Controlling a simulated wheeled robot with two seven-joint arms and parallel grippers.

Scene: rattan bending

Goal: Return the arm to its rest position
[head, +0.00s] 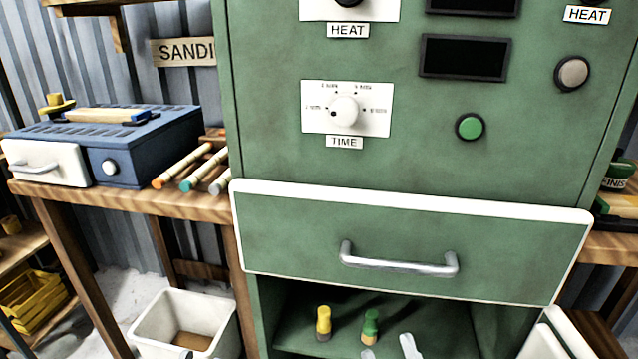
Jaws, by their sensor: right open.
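My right gripper (389,349) shows only at the bottom edge, as two pale fingertips set apart with nothing between them. It is open, in front of the lower opening of the green cabinet (265,125). The rest of it and its arm are below the picture. A small grey tip at the bottom edge by the white bin may be part of my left gripper (187,354); its state cannot be told.
A yellow-topped piece (323,323) and a green-topped piece (370,326) stand in the opening below. A white bin (160,318) is at lower left. A blue box (150,150) and several sticks (185,165) lie on the left bench.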

